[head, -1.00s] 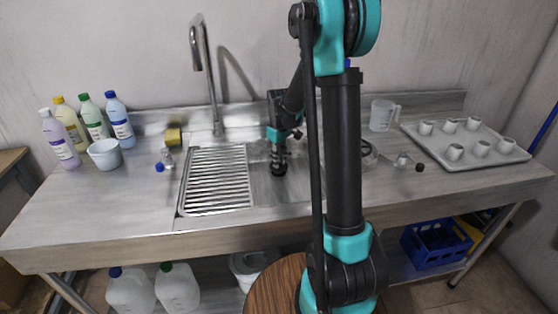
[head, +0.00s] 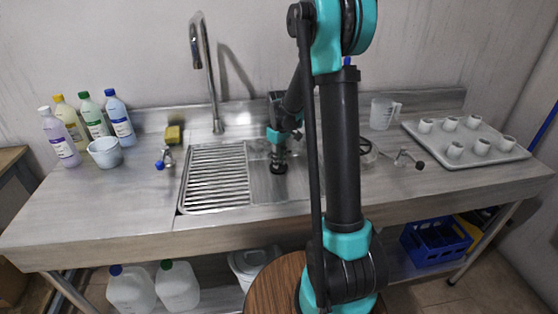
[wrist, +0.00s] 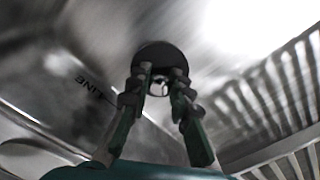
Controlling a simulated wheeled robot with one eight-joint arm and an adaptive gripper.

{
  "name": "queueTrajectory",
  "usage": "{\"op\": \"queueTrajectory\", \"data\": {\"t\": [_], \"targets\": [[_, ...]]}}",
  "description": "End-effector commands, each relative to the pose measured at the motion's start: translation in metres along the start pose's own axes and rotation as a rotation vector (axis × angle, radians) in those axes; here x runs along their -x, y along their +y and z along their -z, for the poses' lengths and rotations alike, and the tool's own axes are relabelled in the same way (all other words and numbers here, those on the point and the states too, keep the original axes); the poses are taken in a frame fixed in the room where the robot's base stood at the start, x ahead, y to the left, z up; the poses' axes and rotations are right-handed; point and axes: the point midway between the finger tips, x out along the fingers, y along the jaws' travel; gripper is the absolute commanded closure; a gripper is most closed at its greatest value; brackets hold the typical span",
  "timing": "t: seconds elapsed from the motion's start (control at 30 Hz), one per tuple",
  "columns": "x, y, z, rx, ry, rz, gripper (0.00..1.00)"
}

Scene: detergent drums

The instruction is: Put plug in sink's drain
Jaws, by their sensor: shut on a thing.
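My gripper (head: 278,160) reaches down into the sink basin (head: 262,186), right of the slatted drain rack. In the wrist view my gripper (wrist: 160,88) has its two fingers closed on a round black plug (wrist: 160,56). The plug (head: 278,169) shows in the head view as a dark disc under the fingers, low in the basin. A bright ring or loop sits between the fingertips on the plug. The drain is not visible; the plug and fingers may cover it. I cannot tell whether the plug touches the basin floor.
The slatted rack (head: 216,177) fills the left of the sink, close beside the gripper. A tall faucet (head: 206,75) stands behind. Bottles (head: 90,125) and a bucket (head: 105,152) are at left. A tray of cups (head: 467,142) and a clear jug (head: 383,113) are at right.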

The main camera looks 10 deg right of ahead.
Motion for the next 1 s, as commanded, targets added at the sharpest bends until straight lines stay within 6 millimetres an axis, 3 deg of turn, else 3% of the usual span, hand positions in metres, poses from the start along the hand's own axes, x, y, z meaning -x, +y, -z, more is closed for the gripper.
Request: {"op": "queueTrajectory", "data": {"t": [0.47, 0.5, 0.67, 1.0], "targets": [[-0.0067, -0.0001, -0.0001, 0.000, 0.000, 0.000, 1.00], [-0.0068, -0.0001, -0.0001, 0.000, 0.000, 0.000, 0.78], [-0.0066, -0.0001, -0.0001, 0.000, 0.000, 0.000, 0.58], [-0.0049, 0.0000, -0.0001, 0.000, 0.000, 0.000, 0.56]]}}
